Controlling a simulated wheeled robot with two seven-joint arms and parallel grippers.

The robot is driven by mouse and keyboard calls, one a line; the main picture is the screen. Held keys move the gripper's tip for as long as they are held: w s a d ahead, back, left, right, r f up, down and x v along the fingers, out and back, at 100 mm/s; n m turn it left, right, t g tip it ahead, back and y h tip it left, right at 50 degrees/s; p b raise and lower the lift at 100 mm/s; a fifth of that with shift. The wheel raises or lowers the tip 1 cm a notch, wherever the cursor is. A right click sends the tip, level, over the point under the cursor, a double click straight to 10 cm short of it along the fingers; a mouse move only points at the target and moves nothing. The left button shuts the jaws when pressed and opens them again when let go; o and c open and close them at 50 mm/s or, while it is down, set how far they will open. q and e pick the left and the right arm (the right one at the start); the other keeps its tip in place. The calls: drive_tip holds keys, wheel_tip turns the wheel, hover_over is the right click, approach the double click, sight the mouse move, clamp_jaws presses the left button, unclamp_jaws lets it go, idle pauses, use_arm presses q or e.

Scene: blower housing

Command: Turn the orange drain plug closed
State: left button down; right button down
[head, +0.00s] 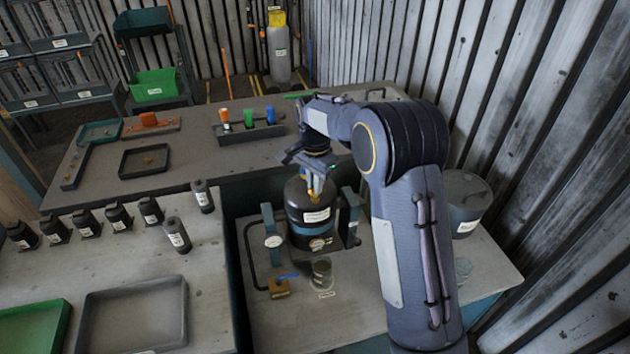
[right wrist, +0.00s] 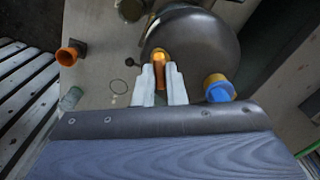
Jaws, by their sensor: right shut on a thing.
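A dark rounded housing (head: 308,212) with a white label stands at the middle of the front bench. My right gripper (head: 316,186) points down at its top, its jaws closed around a small orange piece (head: 314,197). In the right wrist view, the two pale fingers (right wrist: 160,78) are shut on an orange-gold plug (right wrist: 160,56) beside the dark dome of the housing (right wrist: 205,38). The fingers cover the plug's sides, so I cannot tell how far it is turned. My left gripper is not in view.
A gauge (head: 273,241) and teal uprights flank the housing. A clear beaker (head: 322,270) and a brass block with a blue handle (head: 280,288) stand in front. Dark bottles (head: 177,236) and a grey tray (head: 133,312) are at left; a lidded grey pot (head: 466,205) is at right.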

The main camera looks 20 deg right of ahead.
drive_tip(key=m+p, duration=0.1)
drive_tip(key=m, duration=0.4)
drive_tip(key=shift+r+m, duration=0.1)
drive_tip(key=shift+m, duration=0.3)
idle(0.4)
drive_tip(key=c, duration=1.5)
unclamp_jaws()
wheel_tip(320, 180, up, 8)
drive_tip(key=shift+f+b, duration=0.15)
drive_tip(key=shift+b, duration=0.5)
